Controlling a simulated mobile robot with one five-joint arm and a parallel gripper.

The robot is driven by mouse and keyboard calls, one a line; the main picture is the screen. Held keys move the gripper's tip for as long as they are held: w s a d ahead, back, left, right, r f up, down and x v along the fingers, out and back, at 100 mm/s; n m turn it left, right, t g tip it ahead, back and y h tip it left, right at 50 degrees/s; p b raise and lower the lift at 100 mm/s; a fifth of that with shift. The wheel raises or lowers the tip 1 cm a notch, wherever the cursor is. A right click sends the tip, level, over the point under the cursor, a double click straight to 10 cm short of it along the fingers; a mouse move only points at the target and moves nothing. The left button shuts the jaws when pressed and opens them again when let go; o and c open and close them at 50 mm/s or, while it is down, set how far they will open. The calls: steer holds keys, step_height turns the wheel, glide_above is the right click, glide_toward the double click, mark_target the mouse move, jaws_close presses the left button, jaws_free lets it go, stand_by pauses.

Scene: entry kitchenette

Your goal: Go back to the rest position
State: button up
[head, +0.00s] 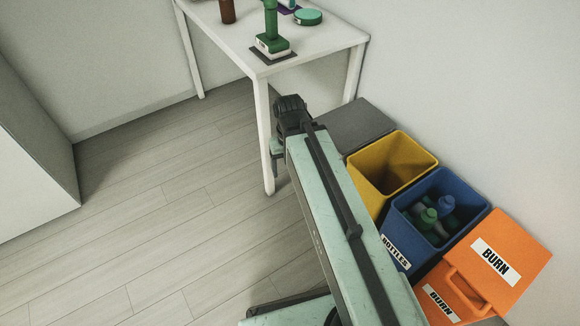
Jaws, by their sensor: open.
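My gripper (277,160) shows only in part in the head view, at the far end of my pale green arm. It hangs low beside the front leg of the white table, below the tabletop. It is open, and I see nothing held in it. My arm reaches up from the bottom of the view and hides part of the gripper and the floor behind it.
The white table (325,43) holds a green item on a white base (271,42), a brown item (227,11) and a round green container (308,17). Right of my arm stand a grey bin (357,126), yellow bin (409,150), blue BOTTLES bin (468,192) with bottles, and orange BURN bin (520,260). Left floor is clear.

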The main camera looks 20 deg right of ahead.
step_height(320, 180, up, 30)
steer(key=p, duration=3)
steer(key=shift+w+r, duration=0.15)
steer(key=shift+r, duration=0.1)
